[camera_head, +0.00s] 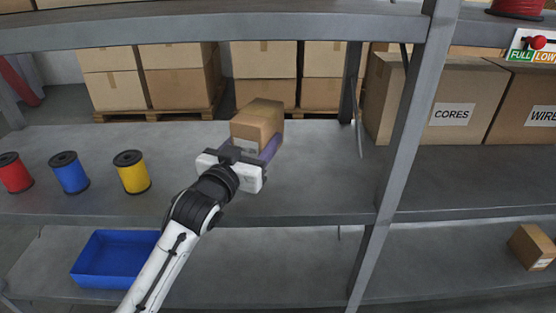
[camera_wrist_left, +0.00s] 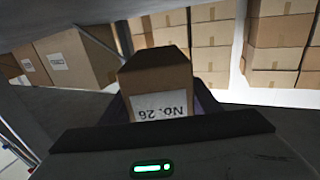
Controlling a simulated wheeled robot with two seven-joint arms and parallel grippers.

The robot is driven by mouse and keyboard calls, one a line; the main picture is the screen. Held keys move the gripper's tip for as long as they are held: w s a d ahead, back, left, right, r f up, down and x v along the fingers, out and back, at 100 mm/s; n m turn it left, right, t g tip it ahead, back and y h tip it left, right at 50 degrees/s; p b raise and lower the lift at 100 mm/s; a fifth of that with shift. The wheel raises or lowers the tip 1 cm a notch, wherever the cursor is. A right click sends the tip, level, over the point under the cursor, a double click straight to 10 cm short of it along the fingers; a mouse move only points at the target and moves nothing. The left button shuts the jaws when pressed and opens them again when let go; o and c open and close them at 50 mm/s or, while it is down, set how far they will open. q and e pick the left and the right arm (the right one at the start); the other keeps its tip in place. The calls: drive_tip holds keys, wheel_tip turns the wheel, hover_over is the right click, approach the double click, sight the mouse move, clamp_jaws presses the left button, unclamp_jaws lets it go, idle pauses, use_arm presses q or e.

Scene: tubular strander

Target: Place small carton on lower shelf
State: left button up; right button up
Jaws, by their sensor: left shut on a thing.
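The small carton (camera_head: 257,122) is a brown box held above the middle shelf in the head view. In the left wrist view the carton (camera_wrist_left: 156,75) shows a white label reading "No. 26", upside down. My left gripper (camera_head: 266,148) is shut on it, with the fingers along its sides. The lower shelf (camera_head: 270,265) runs below the middle shelf (camera_head: 310,185), with bare room in its middle. My right gripper is not in view.
Red (camera_head: 15,173), blue (camera_head: 69,173) and yellow (camera_head: 131,172) spools stand on the middle shelf. A blue bin (camera_head: 114,259) and another carton (camera_head: 532,247) sit on the lower shelf. A grey upright (camera_head: 402,150) stands right of my gripper. Large "CORES" (camera_head: 440,100) and "WIRE" cartons stand at right.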

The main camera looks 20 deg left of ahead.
use_arm(q)
wheel_tip(320, 180, down, 8)
drive_tip(key=shift+r+b, duration=0.2)
drive_tip(key=shift+b, duration=0.95)
drive_tip(key=shift+f, duration=0.2)
drive_tip(key=o, duration=1.6)
drive_tip(key=shift+f, duration=0.1)
drive_tip(key=shift+c, duration=0.2)
drive_tip(key=shift+r, duration=0.2)
drive_tip(key=s, duration=0.4)
drive_tip(key=s+a+p, duration=0.1)
drive_tip(key=s, duration=0.3)
drive_tip(key=s+p, duration=0.1)
drive_tip(key=s, duration=0.3)
drive_tip(key=shift+a, duration=0.15)
